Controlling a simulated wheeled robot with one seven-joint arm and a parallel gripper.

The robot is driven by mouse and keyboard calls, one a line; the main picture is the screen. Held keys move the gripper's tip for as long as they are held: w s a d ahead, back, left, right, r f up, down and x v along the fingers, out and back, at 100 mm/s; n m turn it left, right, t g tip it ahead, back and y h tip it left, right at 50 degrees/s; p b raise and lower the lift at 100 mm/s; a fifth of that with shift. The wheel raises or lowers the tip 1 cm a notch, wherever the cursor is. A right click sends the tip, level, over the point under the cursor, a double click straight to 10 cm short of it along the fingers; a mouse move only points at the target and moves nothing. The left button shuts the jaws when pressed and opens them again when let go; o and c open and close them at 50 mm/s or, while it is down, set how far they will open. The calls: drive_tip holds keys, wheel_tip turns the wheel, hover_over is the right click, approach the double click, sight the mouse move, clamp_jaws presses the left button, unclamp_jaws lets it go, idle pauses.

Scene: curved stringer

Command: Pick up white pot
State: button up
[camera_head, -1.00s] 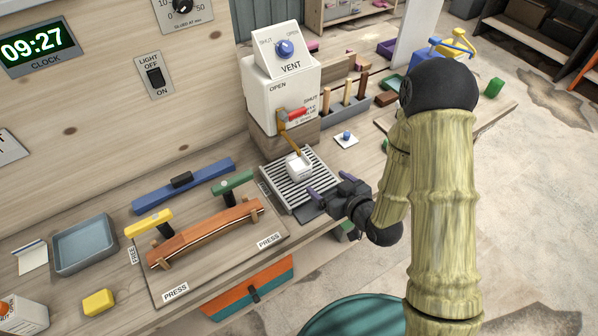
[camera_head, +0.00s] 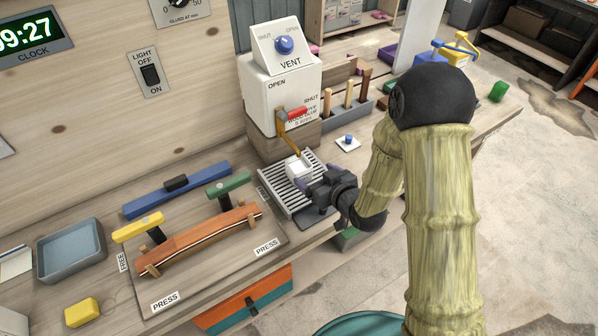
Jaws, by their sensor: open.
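The gripper body hides part of the pot's lower right side and part of the grate. I cannot tell whether a finger touches the pot.
The machine's red-handled lever (camera_head: 292,114) and amber spout hang just behind the pot. A small white tile with a blue knob (camera_head: 348,141) lies to the right. A clamped wooden strip (camera_head: 205,238) occupies the bench at left. A grey tray (camera_head: 70,250) stands further left.

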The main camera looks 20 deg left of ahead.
sight(294, 160)
drive_tip(key=shift+x, duration=2.25)
drive_tip(key=shift+a, duration=0.15)
drive_tip(key=x, duration=0.5)
drive_tip(key=shift+a, duration=0.15)
drive_tip(key=shift+r, duration=0.1)
drive_tip(key=shift+c, duration=0.4)
drive_tip(key=c, duration=1.1)
